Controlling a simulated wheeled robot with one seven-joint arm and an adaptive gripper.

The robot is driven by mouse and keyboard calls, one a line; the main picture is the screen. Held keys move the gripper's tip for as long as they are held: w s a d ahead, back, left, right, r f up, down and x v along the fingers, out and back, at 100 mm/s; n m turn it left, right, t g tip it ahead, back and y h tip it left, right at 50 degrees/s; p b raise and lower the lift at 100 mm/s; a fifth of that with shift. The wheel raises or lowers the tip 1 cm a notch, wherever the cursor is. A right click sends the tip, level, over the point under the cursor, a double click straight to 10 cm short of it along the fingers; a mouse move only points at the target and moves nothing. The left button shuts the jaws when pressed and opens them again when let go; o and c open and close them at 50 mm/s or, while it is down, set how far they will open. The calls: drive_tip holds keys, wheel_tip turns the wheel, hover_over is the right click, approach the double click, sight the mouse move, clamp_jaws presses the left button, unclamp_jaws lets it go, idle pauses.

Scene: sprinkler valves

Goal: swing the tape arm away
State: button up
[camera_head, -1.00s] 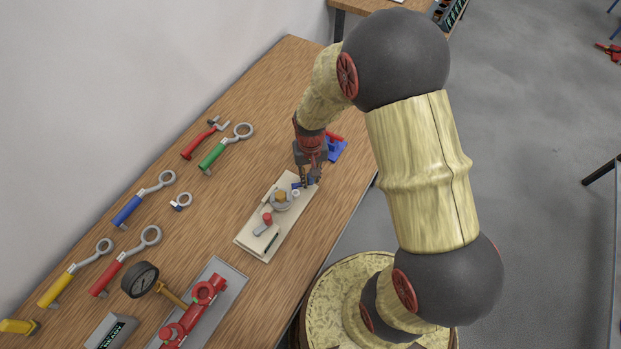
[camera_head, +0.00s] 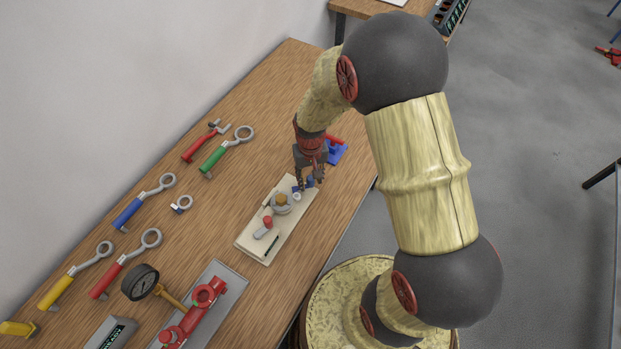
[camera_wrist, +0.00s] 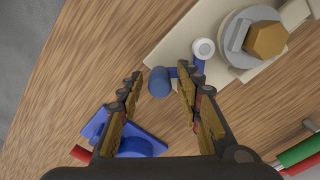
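The tape arm is a short blue arm with a white-topped post (camera_wrist: 203,48) at one end and an upright blue knob (camera_wrist: 159,81) at the other. It sits at the end of a cream board (camera_head: 252,240) beside a grey round fitting with a brass hex top (camera_wrist: 266,39). My gripper (camera_wrist: 158,86) is open and points down, with the blue knob between its fingertips. Gaps show on both sides of the knob, so the fingers look apart from it. In the head view my gripper (camera_head: 311,184) stands over the far end of the board and partly hides the arm.
A blue base with a red part (camera_head: 336,151) stands close behind my gripper; its blue plate (camera_wrist: 97,127) also shows below the left finger. The board bears a red-capped part (camera_head: 266,221). Several coloured wrenches lie to the left. Bare wood lies between.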

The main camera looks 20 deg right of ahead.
drive_tip(key=shift+r, duration=0.1)
wheel_tip(320, 180, up, 12)
idle(0.7)
idle(0.4)
drive_tip(key=s+a+r+n+t+b, duration=0.1)
drive_tip(key=s+r+t+b, duration=0.4)
drive_tip(key=s+r, duration=1.1)
drive_tip(key=shift+s+a+r+n+t, duration=0.25)
drive_tip(key=shift+s+a+n+t, duration=0.05)
drive_tip(key=shift+s+a, duration=0.35)
